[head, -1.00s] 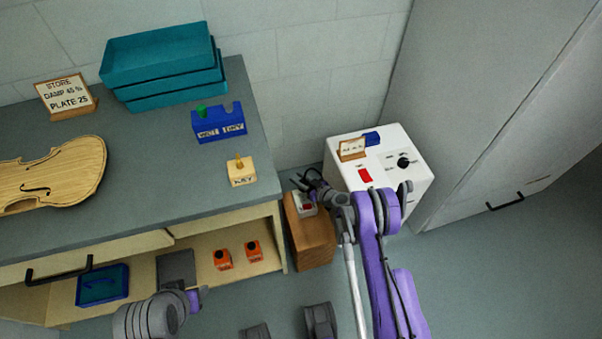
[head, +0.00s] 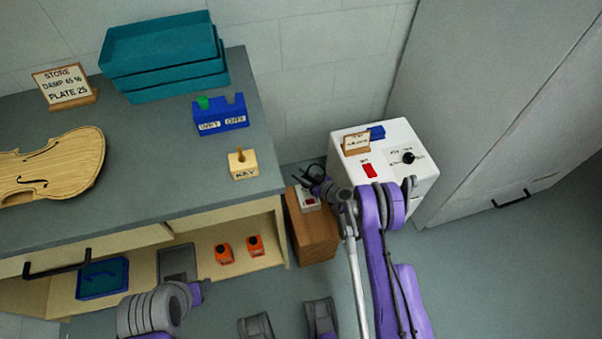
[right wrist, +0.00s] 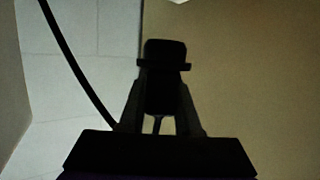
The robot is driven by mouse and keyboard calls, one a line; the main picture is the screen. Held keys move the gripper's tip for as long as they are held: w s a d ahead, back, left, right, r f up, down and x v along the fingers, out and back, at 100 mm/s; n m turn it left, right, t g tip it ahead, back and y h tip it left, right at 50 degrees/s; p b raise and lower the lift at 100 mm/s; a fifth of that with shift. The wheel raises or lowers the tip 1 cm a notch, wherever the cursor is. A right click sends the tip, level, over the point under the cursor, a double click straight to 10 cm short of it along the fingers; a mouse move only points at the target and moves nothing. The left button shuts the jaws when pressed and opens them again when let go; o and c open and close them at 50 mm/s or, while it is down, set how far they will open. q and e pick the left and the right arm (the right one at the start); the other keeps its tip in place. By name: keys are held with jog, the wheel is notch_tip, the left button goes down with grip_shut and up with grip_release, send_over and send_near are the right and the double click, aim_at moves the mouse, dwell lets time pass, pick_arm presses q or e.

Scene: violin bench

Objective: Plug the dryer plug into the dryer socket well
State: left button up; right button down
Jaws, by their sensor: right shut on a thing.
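My right gripper (head: 318,185) is by the top of a wooden block beside the bench. The right wrist view shows its fingers (right wrist: 160,105) shut on a dark plug (right wrist: 165,62), with a dark cable curving away at the left. In the head view the plug is too small and covered to make out. A white fitting with a red part (head: 309,199), probably the socket well, sits on the wooden block (head: 313,238), partly behind my gripper. I cannot tell whether plug and fitting touch. My left gripper's fingers do not show.
A white cabinet with a red switch and black knob (head: 384,168) stands right of the block, close to my right arm. The bench (head: 150,190) holds a violin body (head: 50,170), teal trays (head: 165,58), a blue holder (head: 220,115) and a KEY block (head: 243,164). Open floor lies at lower right.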

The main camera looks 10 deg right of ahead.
aim_at(301, 187)
jog(key=shift+f+b, duration=1)
jog(key=shift+f, duration=0.85)
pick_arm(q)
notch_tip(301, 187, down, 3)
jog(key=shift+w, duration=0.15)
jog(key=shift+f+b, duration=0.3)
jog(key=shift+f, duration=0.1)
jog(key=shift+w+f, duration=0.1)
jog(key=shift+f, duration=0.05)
pick_arm(e)
jog(key=shift+f, duration=0.2)
pick_arm(q)
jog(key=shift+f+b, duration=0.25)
jog(key=shift+b, duration=0.15)
pick_arm(e)
jog(key=shift+f, duration=0.3)
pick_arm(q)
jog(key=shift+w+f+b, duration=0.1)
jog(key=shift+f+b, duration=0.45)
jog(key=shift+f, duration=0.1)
pick_arm(e)
jog(key=shift+f, duration=0.85)
jog(key=c, duration=0.5)
grip_release()
jog(key=shift+r, duration=0.1)
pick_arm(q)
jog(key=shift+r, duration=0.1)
